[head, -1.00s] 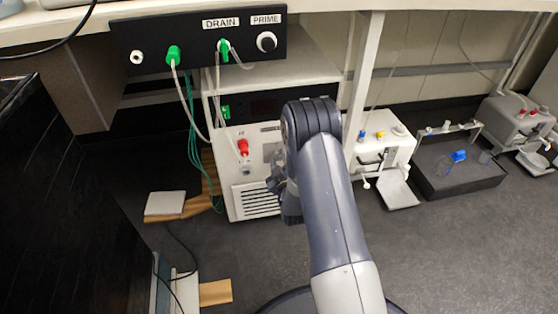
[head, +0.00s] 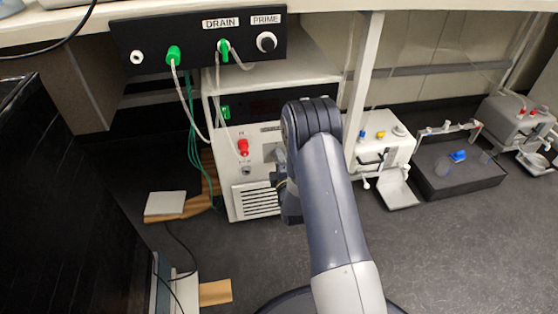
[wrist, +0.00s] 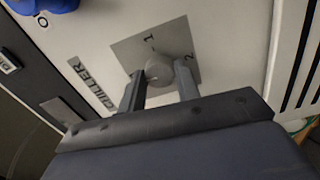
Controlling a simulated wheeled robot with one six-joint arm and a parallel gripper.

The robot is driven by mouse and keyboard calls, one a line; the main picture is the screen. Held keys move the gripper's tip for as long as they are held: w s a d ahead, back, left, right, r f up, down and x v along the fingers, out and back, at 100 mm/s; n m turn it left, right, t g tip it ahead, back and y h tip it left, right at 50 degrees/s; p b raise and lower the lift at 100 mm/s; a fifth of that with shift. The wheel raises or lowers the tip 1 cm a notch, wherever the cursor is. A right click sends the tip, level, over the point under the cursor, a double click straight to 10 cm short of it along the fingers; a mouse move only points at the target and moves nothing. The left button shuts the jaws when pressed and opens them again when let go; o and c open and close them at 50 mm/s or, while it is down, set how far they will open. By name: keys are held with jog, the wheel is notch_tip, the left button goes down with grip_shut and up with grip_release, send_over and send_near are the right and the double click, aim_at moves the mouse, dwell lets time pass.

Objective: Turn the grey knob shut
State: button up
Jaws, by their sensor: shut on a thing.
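The grey knob (wrist: 160,69) is round and sits on a square grey plate (wrist: 172,38) marked 1 and 2, on the pale front of the unit labelled CHILLER (wrist: 92,84). In the wrist view my gripper (wrist: 159,75) has one finger on each side of the knob, shut on it. I cannot clearly see which mark the knob points to. In the head view the white chiller (head: 222,178) stands under the bench, and my arm hides the knob and most of the gripper.
A black panel (head: 190,52) labelled DRAIN and PRIME hangs above the chiller, with tubes running down from it. A red fitting (head: 243,147) is on the chiller front. A black tray (head: 455,183) stands at the right.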

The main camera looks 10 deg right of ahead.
jog(key=shift+f+n, duration=0.1)
jog(key=shift+n, duration=0.4)
jog(key=o, duration=1)
jog(key=shift+c, duration=0.2)
jog(key=shift+s, duration=0.1)
jog(key=s+p, duration=0.2)
jog(key=s, duration=0.8)
jog(key=shift+s+p, duration=0.35)
jog(key=shift+w, duration=0.1)
jog(key=w+b, duration=0.2)
jog(key=w, duration=0.8)
jog(key=shift+w+b, duration=0.35)
